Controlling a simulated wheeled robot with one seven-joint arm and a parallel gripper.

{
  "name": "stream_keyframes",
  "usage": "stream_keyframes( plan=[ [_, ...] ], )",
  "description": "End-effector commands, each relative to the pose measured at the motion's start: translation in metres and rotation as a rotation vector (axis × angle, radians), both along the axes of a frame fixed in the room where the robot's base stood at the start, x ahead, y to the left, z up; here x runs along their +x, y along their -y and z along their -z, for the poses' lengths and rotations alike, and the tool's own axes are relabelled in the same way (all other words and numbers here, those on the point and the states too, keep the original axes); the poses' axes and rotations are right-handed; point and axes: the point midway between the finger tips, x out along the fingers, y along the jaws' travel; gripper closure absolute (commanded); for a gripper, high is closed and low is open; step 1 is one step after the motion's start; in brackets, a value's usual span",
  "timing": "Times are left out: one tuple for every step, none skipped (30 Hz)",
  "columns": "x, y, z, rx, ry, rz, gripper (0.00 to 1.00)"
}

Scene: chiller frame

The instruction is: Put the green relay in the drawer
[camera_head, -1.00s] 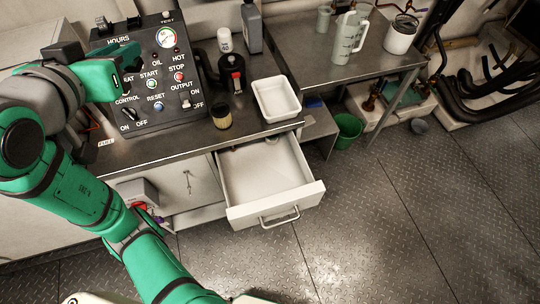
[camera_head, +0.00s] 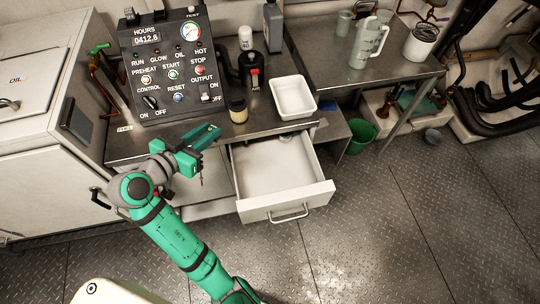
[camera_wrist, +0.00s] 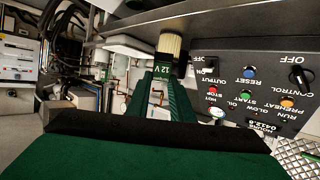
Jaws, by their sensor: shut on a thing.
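My gripper (camera_head: 206,138) is in front of the counter edge, left of the open drawer (camera_head: 259,207). In the wrist view it is shut on the green relay (camera_wrist: 163,72), which has a "12 V" marking and sits between the green fingertips. The relay cannot be made out clearly in the head view. The drawer is pulled out below the counter; its white inside looks largely bare, with a small pale round thing near the back. My gripper is not over the drawer.
A small jar (camera_head: 238,111) stands on the counter near my fingertips. A white tray (camera_head: 293,112) sits above the drawer's back edge. The control panel (camera_head: 170,65) stands behind my gripper. A green bucket (camera_head: 360,135) is on the floor to the right.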

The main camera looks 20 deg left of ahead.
Motion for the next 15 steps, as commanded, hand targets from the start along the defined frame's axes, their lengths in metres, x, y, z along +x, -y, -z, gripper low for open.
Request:
stream_keyframes(
  plan=[
    [-0.004,0.008,0.025,-0.009,-0.006,0.011,1.0],
    [-0.006,0.011,0.036,-0.007,-0.006,0.017,1.0],
    [-0.01,0.016,0.051,-0.005,-0.006,0.025,1.0],
    [-0.012,0.019,0.062,-0.001,-0.006,0.029,1.0],
    [-0.015,0.023,0.072,0.001,-0.007,0.033,1.0],
    [-0.019,0.027,0.085,0.005,-0.009,0.038,1.0],
    [-0.021,0.03,0.093,0.008,-0.009,0.041,1.0],
    [-0.024,0.033,0.101,0.009,-0.011,0.044,1.0],
    [-0.027,0.036,0.11,0.014,-0.012,0.047,1.0],
    [-0.029,0.038,0.115,0.018,-0.013,0.048,1.0],
    [-0.031,0.039,0.12,0.02,-0.013,0.05,1.0],
    [-0.033,0.042,0.125,0.022,-0.014,0.053,1.0],
    [-0.034,0.043,0.128,0.024,-0.015,0.054,1.0],
    [-0.035,0.044,0.131,0.025,-0.016,0.055,1.0],
    [-0.035,0.045,0.134,0.027,-0.015,0.056,1.0]
  ],
)
